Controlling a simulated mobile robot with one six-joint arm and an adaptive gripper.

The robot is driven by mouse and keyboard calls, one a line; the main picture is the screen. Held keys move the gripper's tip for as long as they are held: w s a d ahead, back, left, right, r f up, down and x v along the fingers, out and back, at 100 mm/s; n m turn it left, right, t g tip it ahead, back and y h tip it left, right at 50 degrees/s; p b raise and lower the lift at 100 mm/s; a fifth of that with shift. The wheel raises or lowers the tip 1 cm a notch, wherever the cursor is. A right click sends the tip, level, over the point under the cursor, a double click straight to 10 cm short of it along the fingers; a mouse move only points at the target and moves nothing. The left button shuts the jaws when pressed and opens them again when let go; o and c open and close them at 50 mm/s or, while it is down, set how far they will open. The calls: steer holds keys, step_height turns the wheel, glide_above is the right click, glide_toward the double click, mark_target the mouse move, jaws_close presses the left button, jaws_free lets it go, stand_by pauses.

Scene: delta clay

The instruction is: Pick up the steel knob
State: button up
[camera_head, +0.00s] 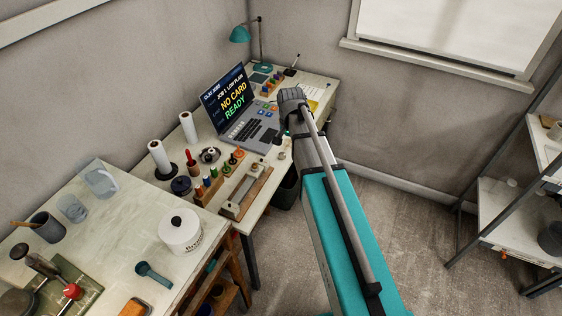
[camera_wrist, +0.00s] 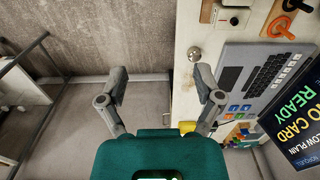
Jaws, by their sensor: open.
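The steel knob (camera_wrist: 194,54) is a small round shiny piece near the edge of the pale table, beside the laptop, in the wrist view. In the head view a small metallic spot that looks like it (camera_head: 282,156) sits at the table's right edge, just left of my arm. My gripper (camera_wrist: 161,82) is open and empty in the wrist view. Its two fingers are spread wide, and the knob lies beyond the right fingertip, not between them. In the head view my arm hides the fingers.
A laptop (camera_head: 245,120) stands open close to the knob. Floor (camera_wrist: 70,60) is open past the table edge. A shelf (camera_head: 510,215) stands at the right.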

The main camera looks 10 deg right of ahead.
steer(key=w+f+m+b, duration=0.3)
steer(key=w+m, duration=0.3)
steer(key=w, duration=0.7)
steer(key=shift+w+f, duration=0.2)
steer(key=shift+f, duration=0.45)
steer(key=shift+f+b, duration=0.1)
steer(key=shift+b, duration=0.2)
steer(key=b, duration=0.8)
glide_above(282, 153)
step_height(282, 153, down, 8)
steer(key=shift+f, duration=0.2)
steer(key=shift+f, duration=0.1)
steer(key=shift+s+f+b, duration=0.1)
steer(key=shift+f+b, duration=2.4)
steer(key=shift+b, duration=0.3)
steer(key=c, duration=1.1)
